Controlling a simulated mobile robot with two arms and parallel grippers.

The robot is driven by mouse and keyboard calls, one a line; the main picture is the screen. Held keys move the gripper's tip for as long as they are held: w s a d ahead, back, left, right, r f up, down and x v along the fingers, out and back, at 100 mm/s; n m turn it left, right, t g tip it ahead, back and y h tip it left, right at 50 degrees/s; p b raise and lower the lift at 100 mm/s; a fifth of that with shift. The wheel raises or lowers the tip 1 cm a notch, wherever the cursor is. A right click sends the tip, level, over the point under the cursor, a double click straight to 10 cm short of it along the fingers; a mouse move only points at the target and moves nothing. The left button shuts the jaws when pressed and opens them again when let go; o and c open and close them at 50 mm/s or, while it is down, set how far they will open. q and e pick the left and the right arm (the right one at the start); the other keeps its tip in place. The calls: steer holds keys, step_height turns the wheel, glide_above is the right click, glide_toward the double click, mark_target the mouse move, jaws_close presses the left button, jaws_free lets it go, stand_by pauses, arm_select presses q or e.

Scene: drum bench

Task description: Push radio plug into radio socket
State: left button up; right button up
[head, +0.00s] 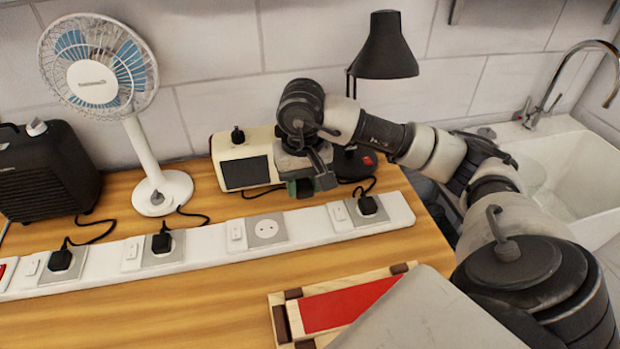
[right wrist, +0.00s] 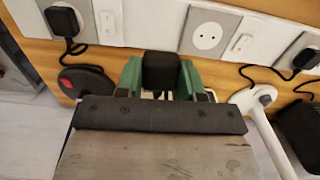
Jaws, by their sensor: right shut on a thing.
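The radio (head: 243,165) is a cream box with a dark front panel, standing on the bench against the wall. The radio plug, a black block (right wrist: 161,72), is between the green fingers of my right gripper (right wrist: 160,80). In the head view my right gripper (head: 301,188) is above the bench, right of the radio and behind the white power strip; the plug is hard to make out there. The empty socket (head: 267,231) is a grey square with a round white face and two holes. It also shows in the right wrist view (right wrist: 207,37), apart from the plug.
Black plugs fill the strip's other sockets (head: 367,205), (head: 162,243), (head: 60,260). A white fan (head: 160,190), a black heater (head: 45,170) and a black lamp (head: 387,50) stand behind the strip. A wooden frame with a red panel (head: 340,305) lies in front.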

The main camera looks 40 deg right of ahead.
steer(key=b, duration=0.4)
glide_above(266, 228)
steer(key=shift+f+m, duration=0.3)
steer(key=shift+f, duration=1.65)
steer(key=shift+f, duration=0.1)
steer(key=shift+f+b, duration=0.15)
steer(key=shift+b, duration=0.15)
steer(key=shift+s, duration=0.1)
steer(key=shift+f, duration=0.1)
steer(key=shift+f+b, duration=1.7)
steer(key=shift+b, duration=0.35)
steer(key=shift+b, duration=0.65)
steer(key=shift+f+b, duration=0.65)
steer(key=shift+b, duration=0.05)
stand_by(1.2)
